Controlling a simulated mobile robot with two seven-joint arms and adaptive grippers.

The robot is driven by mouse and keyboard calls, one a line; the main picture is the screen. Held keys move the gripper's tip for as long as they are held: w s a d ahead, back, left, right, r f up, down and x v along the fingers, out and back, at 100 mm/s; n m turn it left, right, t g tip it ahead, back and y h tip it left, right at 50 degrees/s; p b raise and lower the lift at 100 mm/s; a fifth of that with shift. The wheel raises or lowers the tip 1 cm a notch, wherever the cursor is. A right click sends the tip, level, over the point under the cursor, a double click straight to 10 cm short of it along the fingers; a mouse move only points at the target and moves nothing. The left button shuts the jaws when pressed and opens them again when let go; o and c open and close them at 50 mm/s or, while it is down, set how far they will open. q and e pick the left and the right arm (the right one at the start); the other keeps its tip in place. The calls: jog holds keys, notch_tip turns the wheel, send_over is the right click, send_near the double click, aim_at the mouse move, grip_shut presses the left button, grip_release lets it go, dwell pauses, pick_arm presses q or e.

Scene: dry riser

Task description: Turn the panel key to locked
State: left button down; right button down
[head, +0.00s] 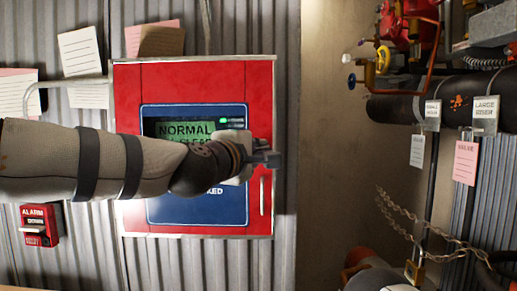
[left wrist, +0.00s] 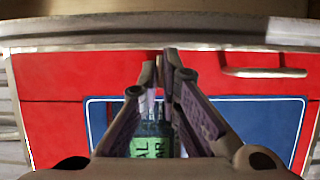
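The red panel (head: 190,80) hangs on the corrugated wall, with a blue face (head: 220,212) and a green display (head: 185,130) reading "NORMAL". My left arm crosses in front of it. My left gripper (head: 268,159) is at the panel's right side, above the pale door handle (head: 262,197). In the left wrist view its fingers (left wrist: 161,58) converge until the tips nearly meet, with nothing visible between them. The handle (left wrist: 262,72) shows beside them. I see no key in either view; my arm and gripper hide part of the panel face.
A red alarm box (head: 39,226) is at the lower left. Paper notes (head: 80,52) hang around the panel. At right are a dark pipe (head: 395,108), red and yellow valve parts, tags, a chain (head: 405,215) and a padlock (head: 414,271). Bare wall lies between.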

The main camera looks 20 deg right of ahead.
pick_arm(q)
jog(key=shift+f, duration=0.1)
pick_arm(e)
jog(key=shift+s+f, duration=0.1)
pick_arm(q)
jog(key=shift+s+d+f+n+t+y+b, duration=0.1)
jog(key=shift+n+t+y+b, duration=1.1)
jog(key=shift+n, duration=2.5)
jog(key=shift+w+d+f+n+t+y+b, duration=0.15)
jog(key=shift+n+t+y+b, duration=0.25)
jog(key=shift+n+t+b, duration=1.9)
jog(key=shift+s+d+f+n+t+y+b, duration=0.25)
jog(key=shift+n+y+b, duration=0.55)
jog(key=shift+n+b, duration=2.95)
pick_arm(e)
jog(key=s+f+g+p, duration=0.2)
jog(key=s+f+g, duration=0.2)
jog(key=s+f, duration=0.6)
jog(key=shift+f+p, duration=0.4)
jog(key=shift+f, duration=0.75)
pick_arm(q)
jog(key=n, duration=0.3)
jog(key=shift+w+a+r, duration=0.1)
jog(key=shift+a+r, duration=0.05)
jog(key=shift+r, duration=0.1)
pick_arm(e)
jog(key=shift+s, duration=0.15)
pick_arm(q)
jog(key=c, duration=1.8)
grip_release()
